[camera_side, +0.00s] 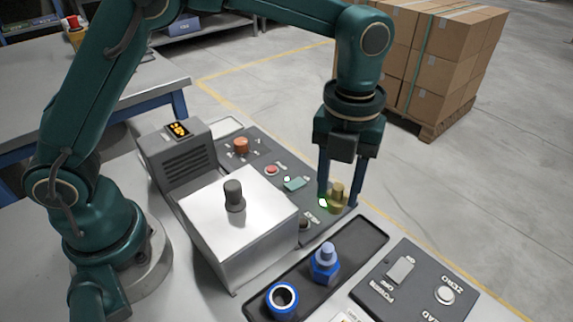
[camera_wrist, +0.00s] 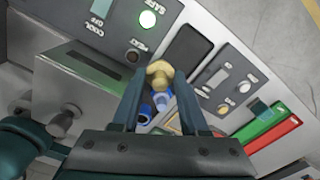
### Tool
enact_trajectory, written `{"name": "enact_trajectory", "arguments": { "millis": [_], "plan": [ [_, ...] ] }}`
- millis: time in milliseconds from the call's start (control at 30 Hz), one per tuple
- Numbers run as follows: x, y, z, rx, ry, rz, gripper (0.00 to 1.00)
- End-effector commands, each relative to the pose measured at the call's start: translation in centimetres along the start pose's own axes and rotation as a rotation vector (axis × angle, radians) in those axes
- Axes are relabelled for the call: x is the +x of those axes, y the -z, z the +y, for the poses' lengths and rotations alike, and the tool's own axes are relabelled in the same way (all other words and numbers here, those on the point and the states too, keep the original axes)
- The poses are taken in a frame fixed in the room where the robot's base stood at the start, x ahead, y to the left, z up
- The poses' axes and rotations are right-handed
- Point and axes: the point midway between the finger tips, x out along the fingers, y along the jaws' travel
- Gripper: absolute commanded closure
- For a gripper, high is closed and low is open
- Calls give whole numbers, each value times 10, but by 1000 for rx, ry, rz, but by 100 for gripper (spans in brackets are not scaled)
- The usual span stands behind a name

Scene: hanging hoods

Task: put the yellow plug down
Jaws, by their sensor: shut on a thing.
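The yellow plug (camera_side: 338,194) is a small brass-yellow knobbed piece. My gripper (camera_side: 337,201) is shut on it, with one finger on each side, over the right end of the dark control panel (camera_side: 262,158). In the wrist view the plug (camera_wrist: 160,73) shows between the fingertips (camera_wrist: 160,84). I cannot tell exactly how high it is held. A black tray (camera_side: 372,240) lies nearer the camera, with a blue plug (camera_side: 325,262) standing in it and a blue ring with a dark hole (camera_side: 282,298) at its near end.
A silver box hood (camera_side: 240,222) with a dark knob stands left of the tray. A grey display box (camera_side: 178,157) stands behind it. The panel carries an orange knob (camera_side: 241,145), buttons and a lit green lamp (camera_wrist: 147,19). A switch panel (camera_side: 415,285) is at front right.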

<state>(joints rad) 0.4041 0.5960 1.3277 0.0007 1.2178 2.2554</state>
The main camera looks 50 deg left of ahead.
Motion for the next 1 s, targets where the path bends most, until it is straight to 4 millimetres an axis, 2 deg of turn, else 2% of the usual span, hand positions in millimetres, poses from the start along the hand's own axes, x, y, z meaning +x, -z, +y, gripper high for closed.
{"name": "enact_trajectory", "arguments": {
  "millis": [100, 300, 633, 1000],
  "plan": [
    [14, 13, -19, 5, -2, 1, 100],
    [24, 22, -34, 1, 0, 0, 100],
    [63, 22, -34, -1, -3, 2, 100],
    [66, 22, -35, 0, 0, 0, 100]
  ]
}}
